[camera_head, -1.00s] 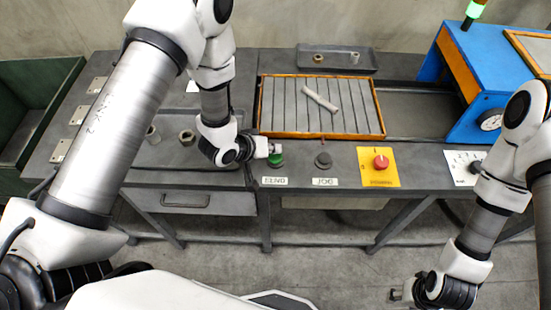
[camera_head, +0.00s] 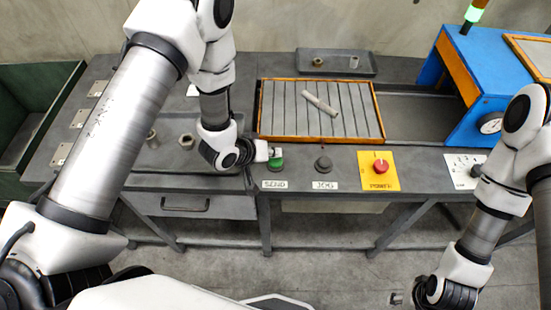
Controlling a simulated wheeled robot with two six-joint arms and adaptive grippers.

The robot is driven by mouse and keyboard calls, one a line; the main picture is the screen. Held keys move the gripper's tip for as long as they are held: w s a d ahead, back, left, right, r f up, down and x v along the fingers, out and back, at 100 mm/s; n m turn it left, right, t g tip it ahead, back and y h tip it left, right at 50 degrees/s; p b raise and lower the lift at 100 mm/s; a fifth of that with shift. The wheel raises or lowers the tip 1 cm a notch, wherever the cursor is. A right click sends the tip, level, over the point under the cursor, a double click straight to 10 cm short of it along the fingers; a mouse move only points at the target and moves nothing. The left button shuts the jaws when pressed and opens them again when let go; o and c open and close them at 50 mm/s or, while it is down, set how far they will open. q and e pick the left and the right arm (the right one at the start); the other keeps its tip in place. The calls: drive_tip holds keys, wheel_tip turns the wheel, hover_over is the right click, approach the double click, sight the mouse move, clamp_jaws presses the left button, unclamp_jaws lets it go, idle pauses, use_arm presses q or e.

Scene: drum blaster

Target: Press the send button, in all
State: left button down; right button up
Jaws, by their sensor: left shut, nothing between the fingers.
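The green send button (camera_head: 275,164) sits on the bench front above a label reading SEND (camera_head: 274,184). My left gripper (camera_head: 275,153) is shut and empty. Its tip is right at the button and covers its upper part; I cannot tell whether it touches or presses it. My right gripper (camera_head: 397,298) hangs low at the bottom right, in front of the bench and far from the button. Its fingers are too small to tell open from shut.
A dark jog button (camera_head: 323,164) is right of the send button, then a red button (camera_head: 380,167) on a yellow plate. Behind lies an orange-framed slatted tray (camera_head: 264,108) with a pale rod (camera_head: 320,103). A blue machine (camera_head: 490,65) stands right, a green bin (camera_head: 40,90) left.

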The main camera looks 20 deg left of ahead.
use_arm(q)
drive_tip(key=shift+f, duration=0.1)
drive_tip(key=shift+f, duration=0.3)
